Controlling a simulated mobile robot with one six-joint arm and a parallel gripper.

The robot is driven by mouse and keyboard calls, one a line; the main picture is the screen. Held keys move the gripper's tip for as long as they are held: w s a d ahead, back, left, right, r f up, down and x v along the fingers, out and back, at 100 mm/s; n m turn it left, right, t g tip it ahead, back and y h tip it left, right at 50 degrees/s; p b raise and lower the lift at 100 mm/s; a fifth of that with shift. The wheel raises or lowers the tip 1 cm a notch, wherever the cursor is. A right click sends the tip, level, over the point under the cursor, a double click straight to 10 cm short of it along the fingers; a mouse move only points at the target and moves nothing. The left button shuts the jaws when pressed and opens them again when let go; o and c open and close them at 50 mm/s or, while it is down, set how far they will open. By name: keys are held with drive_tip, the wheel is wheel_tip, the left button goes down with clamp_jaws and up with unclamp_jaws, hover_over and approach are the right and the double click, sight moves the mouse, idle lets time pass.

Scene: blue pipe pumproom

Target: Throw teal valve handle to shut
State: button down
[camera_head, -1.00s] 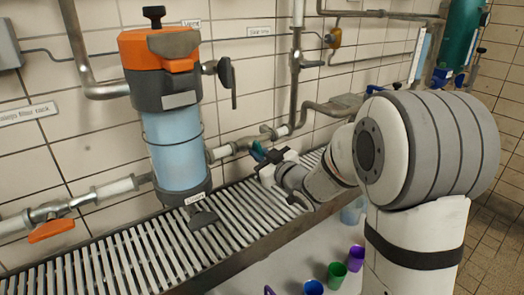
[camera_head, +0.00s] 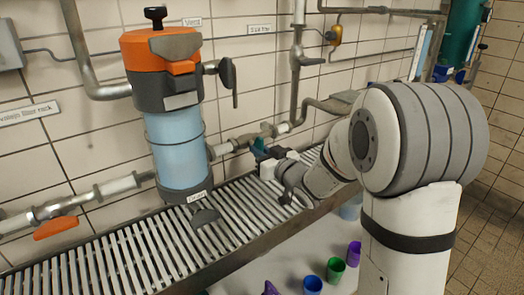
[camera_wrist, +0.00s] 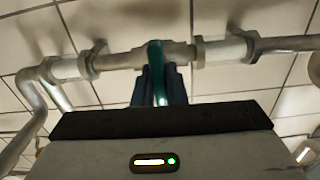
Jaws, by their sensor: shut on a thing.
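The teal valve handle (camera_wrist: 156,72) shows in the wrist view, sticking out from the valve body on the horizontal pipe (camera_wrist: 125,60) toward the camera. My gripper (camera_wrist: 160,88) is shut on it, with dark fingers on both sides of the handle. In the head view the teal handle (camera_head: 258,147) is a small patch at the tip of my gripper (camera_head: 262,154), just right of the blue filter housing. My fingers hide part of the handle there.
An orange and grey filter with a blue bowl (camera_head: 178,150) stands left of my gripper. A slatted drain rack (camera_head: 130,258) runs below. An orange handle (camera_head: 56,228) is on the left pipe. Several coloured cups (camera_head: 335,268) stand below the rack.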

drive_tip(key=c, duration=1.8)
unclamp_jaws()
drive_tip(key=shift+w+d+r, duration=0.1)
drive_tip(key=shift+r, duration=0.2)
drive_tip(key=o, duration=0.3)
drive_tip(key=shift+f, duration=0.2)
drive_tip(key=v, duration=0.8)
drive_tip(key=shift+p, duration=0.4)
drive_tip(key=shift+w, duration=0.1)
